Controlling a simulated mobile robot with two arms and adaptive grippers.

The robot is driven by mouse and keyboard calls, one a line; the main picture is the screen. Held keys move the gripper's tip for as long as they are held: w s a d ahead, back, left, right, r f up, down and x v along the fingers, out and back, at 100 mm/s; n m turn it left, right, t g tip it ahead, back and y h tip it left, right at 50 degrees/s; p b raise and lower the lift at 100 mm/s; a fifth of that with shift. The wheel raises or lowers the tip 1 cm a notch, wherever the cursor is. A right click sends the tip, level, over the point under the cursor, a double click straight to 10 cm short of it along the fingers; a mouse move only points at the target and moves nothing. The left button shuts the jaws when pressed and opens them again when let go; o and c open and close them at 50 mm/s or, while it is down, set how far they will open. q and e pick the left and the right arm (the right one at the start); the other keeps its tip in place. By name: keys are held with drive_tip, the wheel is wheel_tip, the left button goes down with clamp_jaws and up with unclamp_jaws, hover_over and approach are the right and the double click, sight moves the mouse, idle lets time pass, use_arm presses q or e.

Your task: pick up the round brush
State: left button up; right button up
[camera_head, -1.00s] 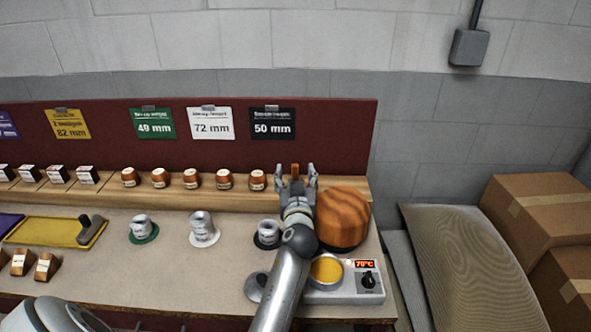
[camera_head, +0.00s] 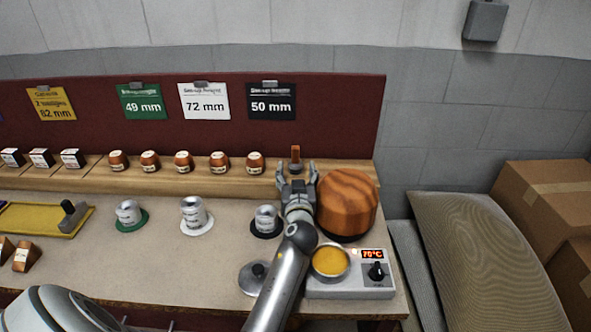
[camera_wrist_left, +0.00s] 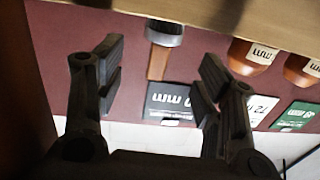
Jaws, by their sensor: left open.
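The round brush (camera_head: 295,160) stands on the wooden ledge near its right end. It has an upright wooden handle and a grey head at the bottom. My left gripper (camera_head: 297,170) is open and empty just in front of it, its fingers either side of the brush in the head view. In the left wrist view, which is upside down, the brush (camera_wrist_left: 158,60) shows beyond and between the open fingers (camera_wrist_left: 157,82), apart from them. My right gripper is not in view.
A striped wooden hat block (camera_head: 347,203) stands close right of my left gripper. A heater with a yellow pot (camera_head: 330,262) and a 70°C display sits in front of it. Small brown pots (camera_head: 255,163) line the ledge to the left. A dark-based spool (camera_head: 266,220) stands left of my arm.

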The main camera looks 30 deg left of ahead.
sight(296, 159)
use_arm(q)
drive_tip(key=shift+x, duration=3.6)
drive_tip(key=shift+r, duration=0.2)
drive_tip(key=shift+s, duration=0.1)
drive_tip(key=c, duration=1.2)
